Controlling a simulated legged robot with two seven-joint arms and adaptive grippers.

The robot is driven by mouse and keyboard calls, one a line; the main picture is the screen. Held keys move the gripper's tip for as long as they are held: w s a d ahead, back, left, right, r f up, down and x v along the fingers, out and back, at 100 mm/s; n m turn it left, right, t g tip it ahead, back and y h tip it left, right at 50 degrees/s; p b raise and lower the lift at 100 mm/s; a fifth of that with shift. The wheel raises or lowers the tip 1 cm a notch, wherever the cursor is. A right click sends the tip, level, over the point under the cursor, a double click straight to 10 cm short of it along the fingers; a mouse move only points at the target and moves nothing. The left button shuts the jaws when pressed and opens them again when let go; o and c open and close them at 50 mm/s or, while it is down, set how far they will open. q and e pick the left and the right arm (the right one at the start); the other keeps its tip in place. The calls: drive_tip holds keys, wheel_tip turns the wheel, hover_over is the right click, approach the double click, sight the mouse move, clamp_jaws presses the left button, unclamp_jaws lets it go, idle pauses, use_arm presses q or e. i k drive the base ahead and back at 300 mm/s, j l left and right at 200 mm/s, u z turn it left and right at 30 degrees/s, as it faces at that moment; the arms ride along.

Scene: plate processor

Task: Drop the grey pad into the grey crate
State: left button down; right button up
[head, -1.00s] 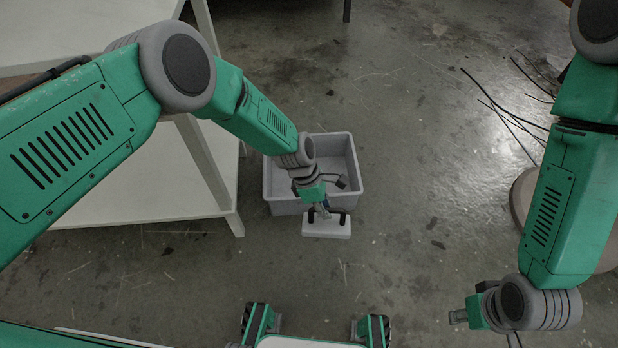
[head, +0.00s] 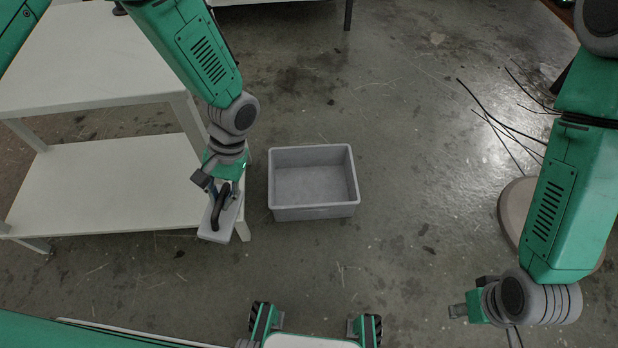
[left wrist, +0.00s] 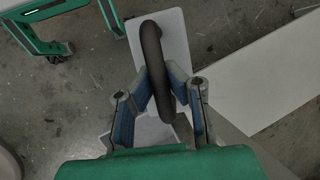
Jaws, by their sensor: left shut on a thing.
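The grey pad (head: 213,229) is a flat light slab with a dark curved handle. My left gripper (head: 225,186) is shut on that handle and holds the pad left of the crate, in front of the white table's right end. In the left wrist view the pad (left wrist: 176,32) hangs beyond the fingers (left wrist: 161,88), with the handle between them. The grey crate (head: 314,212) stands on the floor, open at the top and empty. My right gripper (head: 458,311) is at the lower right, away from both; its jaw opening is unclear.
A white two-level table (head: 110,190) stands at the left, its near leg close to the pad. Black cables (head: 497,122) and a round base (head: 517,205) lie at the right. The floor around the crate's front and right is clear.

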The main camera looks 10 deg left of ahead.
sight(306, 191)
drive_tip(key=i+l+u, duration=0.6)
drive_tip(key=l, duration=0.2)
drive_tip(key=i+l+u, duration=0.45)
drive_tip(key=l, duration=0.2)
drive_tip(key=l+u, duration=0.2)
drive_tip(key=l, duration=0.15)
drive_tip(key=i+l+u, duration=0.2)
drive_tip(key=l, duration=0.2)
drive_tip(key=l+u, duration=0.2)
drive_tip(key=l, duration=0.2)
